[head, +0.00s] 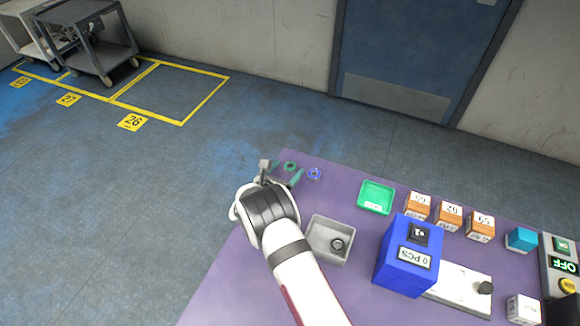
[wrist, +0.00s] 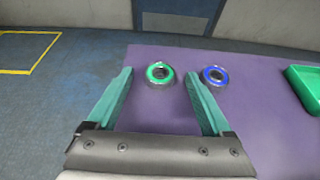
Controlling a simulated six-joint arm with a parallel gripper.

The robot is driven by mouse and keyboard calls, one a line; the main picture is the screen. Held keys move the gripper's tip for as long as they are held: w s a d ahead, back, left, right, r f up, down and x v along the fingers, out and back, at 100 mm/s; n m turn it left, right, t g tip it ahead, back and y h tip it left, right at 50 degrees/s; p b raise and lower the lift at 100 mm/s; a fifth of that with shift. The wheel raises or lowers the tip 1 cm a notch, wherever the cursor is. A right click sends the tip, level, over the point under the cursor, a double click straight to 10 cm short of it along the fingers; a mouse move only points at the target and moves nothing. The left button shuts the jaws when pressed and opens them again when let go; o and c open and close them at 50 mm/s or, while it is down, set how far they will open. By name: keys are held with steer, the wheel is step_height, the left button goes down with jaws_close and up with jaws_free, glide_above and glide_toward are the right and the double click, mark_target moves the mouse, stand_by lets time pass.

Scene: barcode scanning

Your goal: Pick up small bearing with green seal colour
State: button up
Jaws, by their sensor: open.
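The small bearing with the green seal (wrist: 160,73) lies flat on the purple table. My gripper is open and empty. In the head view the green bearing (head: 290,165) shows just beyond my gripper (head: 283,175), near the table's far left corner. A bearing with a blue seal (wrist: 214,76) lies to the right, just outside the right finger; it also shows in the head view (head: 314,173).
A grey bin (head: 318,244) with a dark ring in it stands right of my arm. A green tray (head: 376,198), several orange boxes (head: 449,216) and a blue box (head: 405,262) stand further right. The purple table (head: 210,300) ends close to the bearings.

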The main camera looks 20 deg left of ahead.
jaws_close()
stand_by(0.4)
